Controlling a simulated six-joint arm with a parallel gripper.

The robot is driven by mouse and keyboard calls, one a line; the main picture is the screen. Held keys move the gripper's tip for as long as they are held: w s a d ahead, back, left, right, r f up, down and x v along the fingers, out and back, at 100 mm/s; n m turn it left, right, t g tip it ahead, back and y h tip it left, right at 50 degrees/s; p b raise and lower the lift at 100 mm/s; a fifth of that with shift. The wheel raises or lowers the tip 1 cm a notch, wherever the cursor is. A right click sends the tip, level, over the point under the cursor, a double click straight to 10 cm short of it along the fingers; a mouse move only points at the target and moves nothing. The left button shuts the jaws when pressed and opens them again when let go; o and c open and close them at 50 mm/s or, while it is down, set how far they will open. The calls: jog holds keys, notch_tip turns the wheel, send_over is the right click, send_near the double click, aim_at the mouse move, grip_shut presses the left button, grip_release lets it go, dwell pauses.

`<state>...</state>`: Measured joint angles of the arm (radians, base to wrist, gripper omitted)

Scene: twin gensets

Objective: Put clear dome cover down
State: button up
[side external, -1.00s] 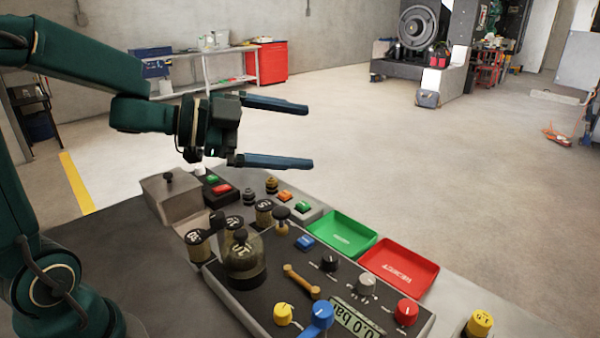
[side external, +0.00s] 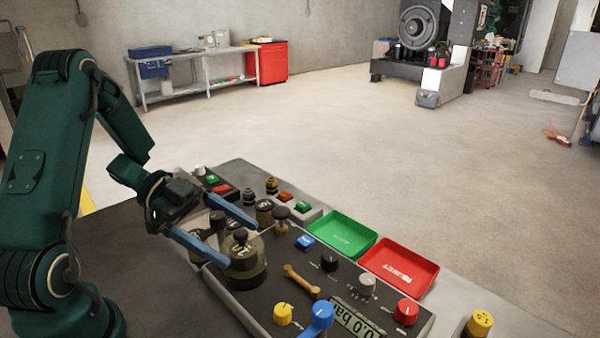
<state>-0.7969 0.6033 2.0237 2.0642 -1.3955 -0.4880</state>
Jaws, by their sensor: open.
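The clear dome cover (side external: 245,264) is a smoky, see-through dome with a dark knob on top. It stands upright on the dark panel, over a brass-coloured weight with a number on it. My gripper (side external: 243,246) is open, its two blue fingers reaching in from the left at the dome's upper part. One fingertip is on the far side of the knob and the other on the near side. I cannot tell whether either finger touches the dome. The fingers hide part of the weights behind.
Numbered weights (side external: 265,211) stand close behind the dome. A green tray (side external: 340,236) and a red reject tray (side external: 399,268) lie further right.

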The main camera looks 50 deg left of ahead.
jog(key=shift+x, duration=0.8)
jog(key=c, duration=1.2)
jog(key=shift+c, duration=0.2)
